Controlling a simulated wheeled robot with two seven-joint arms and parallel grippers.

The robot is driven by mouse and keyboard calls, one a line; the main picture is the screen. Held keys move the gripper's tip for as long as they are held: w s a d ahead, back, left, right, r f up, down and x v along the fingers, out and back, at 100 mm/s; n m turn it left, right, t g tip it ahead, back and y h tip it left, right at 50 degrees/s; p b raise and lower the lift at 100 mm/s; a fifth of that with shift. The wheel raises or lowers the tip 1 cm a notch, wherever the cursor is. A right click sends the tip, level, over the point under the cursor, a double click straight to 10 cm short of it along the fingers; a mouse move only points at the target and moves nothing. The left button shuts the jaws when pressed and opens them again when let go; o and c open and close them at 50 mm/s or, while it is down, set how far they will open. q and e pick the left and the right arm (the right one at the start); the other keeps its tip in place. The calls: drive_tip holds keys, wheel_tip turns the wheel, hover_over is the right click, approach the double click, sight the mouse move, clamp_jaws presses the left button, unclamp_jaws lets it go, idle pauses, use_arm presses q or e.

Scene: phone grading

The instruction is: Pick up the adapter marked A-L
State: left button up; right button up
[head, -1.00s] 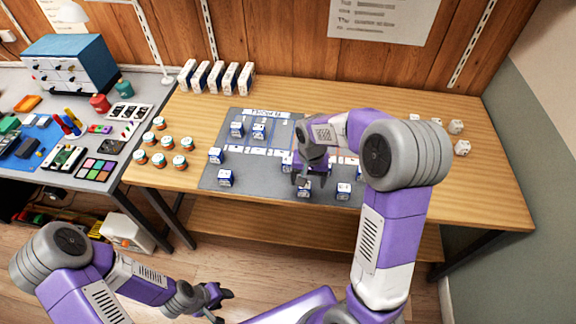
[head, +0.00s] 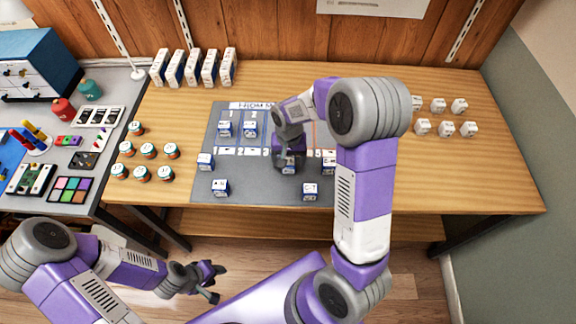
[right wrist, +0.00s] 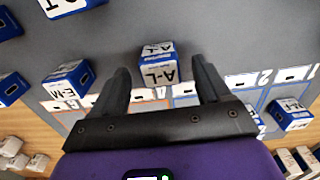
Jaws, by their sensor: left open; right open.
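The adapter marked A-L (right wrist: 158,68) is a small blue block with a white label. In the right wrist view it lies ahead of and between the two fingers of my right gripper (right wrist: 163,82), which is open with gaps on both sides. In the head view my right gripper (head: 289,160) is low over the grey mat, at a blue-and-white adapter (head: 288,169) that it partly hides. My left gripper (head: 212,283) is open and empty, in front of the table and away from the mat.
Other adapters stand close by, including one marked E-M (right wrist: 68,85) and one near the mat's front (head: 310,190). The grey mat (head: 255,190) has numbered slots at its middle. Round jars (head: 148,150) stand left, white cubes (head: 443,105) right, tall boxes (head: 193,68) behind.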

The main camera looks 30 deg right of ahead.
wheel_tip(320, 180, down, 2)
drive_tip(key=shift+f, duration=0.1)
drive_tip(key=c, duration=1)
drive_tip(key=shift+c, duration=0.2)
